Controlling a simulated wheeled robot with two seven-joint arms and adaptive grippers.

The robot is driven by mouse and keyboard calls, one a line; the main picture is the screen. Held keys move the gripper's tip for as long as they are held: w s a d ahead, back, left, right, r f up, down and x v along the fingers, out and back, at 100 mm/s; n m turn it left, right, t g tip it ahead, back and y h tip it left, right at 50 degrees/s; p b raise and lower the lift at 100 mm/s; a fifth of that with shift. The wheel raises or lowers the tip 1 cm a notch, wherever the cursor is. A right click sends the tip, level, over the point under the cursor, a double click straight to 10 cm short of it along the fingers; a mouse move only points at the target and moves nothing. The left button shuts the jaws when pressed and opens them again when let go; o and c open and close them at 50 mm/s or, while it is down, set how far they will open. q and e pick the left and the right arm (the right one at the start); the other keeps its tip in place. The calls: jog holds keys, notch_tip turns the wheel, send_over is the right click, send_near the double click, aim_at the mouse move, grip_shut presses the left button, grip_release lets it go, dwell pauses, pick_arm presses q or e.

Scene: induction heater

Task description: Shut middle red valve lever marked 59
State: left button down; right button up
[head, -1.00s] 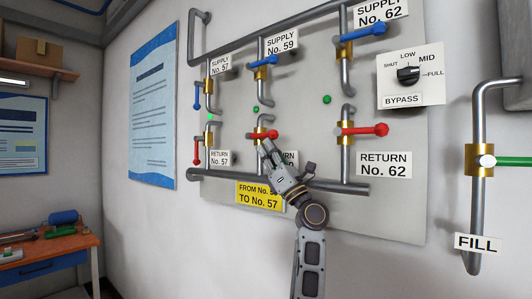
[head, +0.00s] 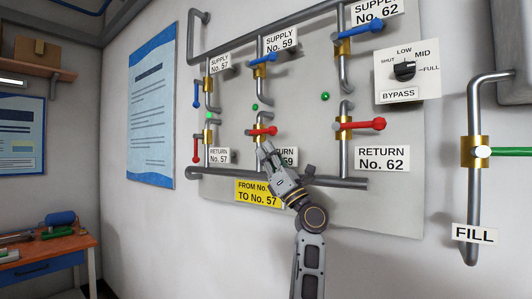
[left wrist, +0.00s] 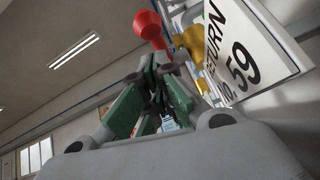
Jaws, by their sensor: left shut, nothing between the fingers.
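The middle red valve lever (head: 264,131) is on the RETURN No. 59 pipe. It points sideways to the right from its brass valve body (head: 259,134). My left gripper (head: 266,146) is shut and empty, with its fingertips just below the lever; I cannot tell whether they touch it. The gripper partly covers the RETURN No. 59 label (head: 288,158). In the left wrist view, the red lever (left wrist: 148,24) shows beyond the closed fingers (left wrist: 158,75), with the label (left wrist: 245,52) to the right. My right gripper is not in view.
The red lever of No. 62 (head: 365,124) points right, and that of No. 57 (head: 196,150) hangs down. Blue supply levers sit above, including No. 59's (head: 264,59). A lower pipe (head: 345,182) and yellow sign (head: 256,193) are near my arm. A bypass dial (head: 404,70) is at upper right.

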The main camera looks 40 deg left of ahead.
pick_arm(q)
jog(key=d+f+b, duration=0.2)
jog(key=d+f, duration=0.2)
jog(key=d, duration=0.5)
jog(key=shift+d+f+b, duration=0.15)
jog(key=shift+d+b, duration=0.05)
jog(key=shift+b, duration=0.15)
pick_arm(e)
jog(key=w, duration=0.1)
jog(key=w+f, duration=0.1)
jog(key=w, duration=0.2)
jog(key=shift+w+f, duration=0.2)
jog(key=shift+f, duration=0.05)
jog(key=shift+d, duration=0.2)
pick_arm(q)
jog(key=shift+s, duration=0.15)
